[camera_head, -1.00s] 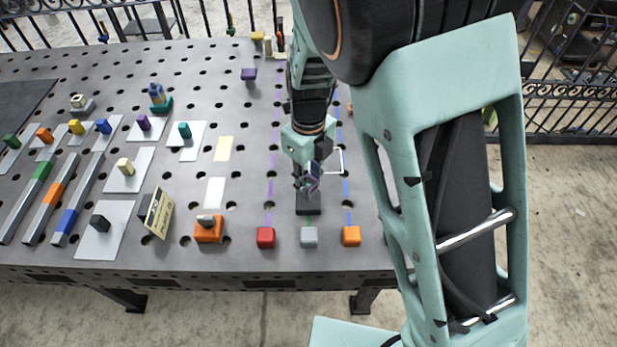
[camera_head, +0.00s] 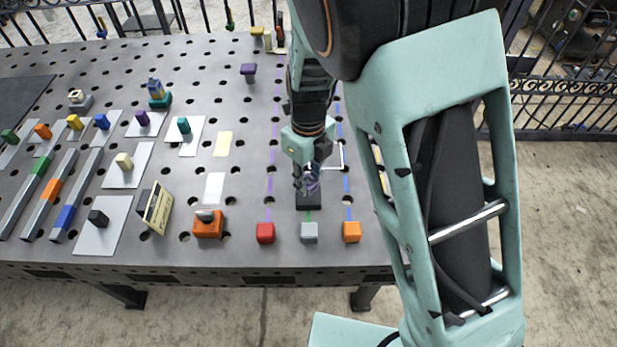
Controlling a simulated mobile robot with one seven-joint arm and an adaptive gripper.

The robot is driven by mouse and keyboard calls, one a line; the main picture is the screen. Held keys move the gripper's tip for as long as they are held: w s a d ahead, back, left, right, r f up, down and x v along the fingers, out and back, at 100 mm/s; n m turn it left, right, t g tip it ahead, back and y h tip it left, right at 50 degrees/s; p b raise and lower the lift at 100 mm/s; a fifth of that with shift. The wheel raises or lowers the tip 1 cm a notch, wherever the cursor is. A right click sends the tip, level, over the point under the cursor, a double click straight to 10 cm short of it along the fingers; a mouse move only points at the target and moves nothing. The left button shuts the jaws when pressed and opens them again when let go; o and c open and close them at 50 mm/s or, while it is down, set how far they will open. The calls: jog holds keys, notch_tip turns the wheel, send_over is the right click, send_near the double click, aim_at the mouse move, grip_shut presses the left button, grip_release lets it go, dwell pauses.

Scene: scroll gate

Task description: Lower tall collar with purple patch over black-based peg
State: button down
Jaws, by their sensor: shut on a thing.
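My gripper (camera_head: 307,184) points down over the black base (camera_head: 309,202) at the front right of the table. Its fingers are shut on a small collar with a purple tint (camera_head: 313,184), mostly hidden by the fingers. The collar is at or just above the black base. The peg on that base is hidden behind the gripper and collar, so I cannot tell whether the collar is around it or only above it.
Red (camera_head: 265,232), grey (camera_head: 309,232) and orange (camera_head: 352,231) blocks stand along the front edge. An orange-based piece (camera_head: 208,225) and a tilted cream sign (camera_head: 155,207) stand to the left. Colored lines run beside my gripper. Bare table lies behind the pale cards.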

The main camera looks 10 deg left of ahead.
jog(key=c, duration=1.5)
grip_release()
jog(key=shift+r, duration=0.1)
